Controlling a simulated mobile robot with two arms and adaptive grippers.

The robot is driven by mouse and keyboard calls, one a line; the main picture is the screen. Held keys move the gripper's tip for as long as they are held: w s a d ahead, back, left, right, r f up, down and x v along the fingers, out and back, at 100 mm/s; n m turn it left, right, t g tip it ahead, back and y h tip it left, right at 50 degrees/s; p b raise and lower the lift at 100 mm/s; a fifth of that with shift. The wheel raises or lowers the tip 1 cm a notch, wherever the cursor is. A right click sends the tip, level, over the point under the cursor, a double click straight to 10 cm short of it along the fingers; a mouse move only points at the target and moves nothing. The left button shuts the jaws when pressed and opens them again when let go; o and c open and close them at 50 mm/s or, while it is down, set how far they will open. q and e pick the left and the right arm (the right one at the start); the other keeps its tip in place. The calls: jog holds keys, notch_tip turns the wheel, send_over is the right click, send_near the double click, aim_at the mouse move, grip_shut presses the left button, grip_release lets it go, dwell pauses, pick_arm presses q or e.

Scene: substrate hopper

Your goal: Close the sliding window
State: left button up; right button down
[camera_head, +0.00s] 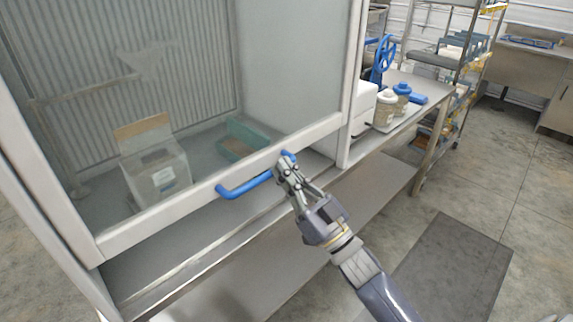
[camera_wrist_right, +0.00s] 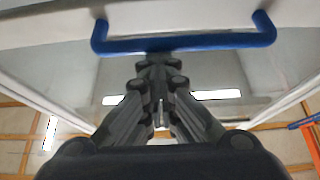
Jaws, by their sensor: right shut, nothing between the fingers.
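The sliding window (camera_head: 180,110) is a clear pane in a pale frame, and its bottom rail (camera_head: 200,192) stands above the bench with an open gap below. A blue bar handle (camera_head: 240,188) sticks out from the rail; it also spans the top of the right wrist view (camera_wrist_right: 190,42). My right gripper (camera_head: 284,168) is at the handle's right end, its fingertips (camera_wrist_right: 157,62) shut just under the bar, with nothing between them. I cannot tell whether they touch the handle. My left gripper is not in view.
Behind the pane are a cardboard-topped box (camera_head: 155,170) and a green tray (camera_head: 240,140). To the right, a metal bench (camera_head: 420,88) holds jars with blue lids (camera_head: 386,105). A dark mat (camera_head: 450,262) lies on the open floor.

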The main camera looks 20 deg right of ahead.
notch_tip(320, 180, down, 7)
jog(key=b, duration=0.3)
jog(key=shift+f, duration=0.15)
jog(key=shift+w, duration=0.1)
